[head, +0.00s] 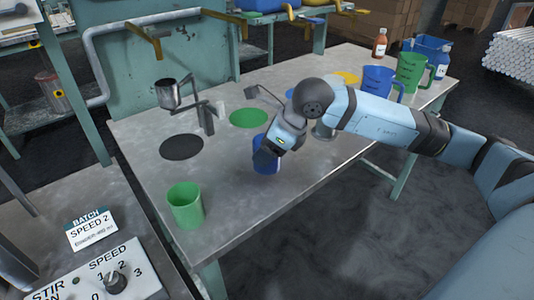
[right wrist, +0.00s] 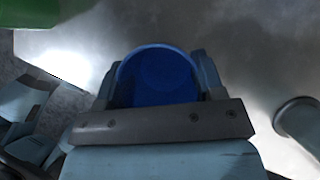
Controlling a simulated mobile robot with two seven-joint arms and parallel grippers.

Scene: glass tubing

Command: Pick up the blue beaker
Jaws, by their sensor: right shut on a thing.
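The blue beaker (head: 266,166) stands upright at the middle of the metal table, partly hidden behind my right gripper (head: 266,152). In the right wrist view the blue beaker (right wrist: 160,75) shows its open round mouth and inside. The two fingers of my right gripper (right wrist: 158,85) lie on either side of it, shut on its walls. I cannot tell whether its base is touching the table. My left gripper is not in view.
A green beaker (head: 186,206) stands near the table's front left corner. Blue and green jugs (head: 410,72) and a brown bottle (head: 380,42) stand at the back right. A metal cup on a stand (head: 168,94) is at the left. The metal table (head: 235,205) is clear in front.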

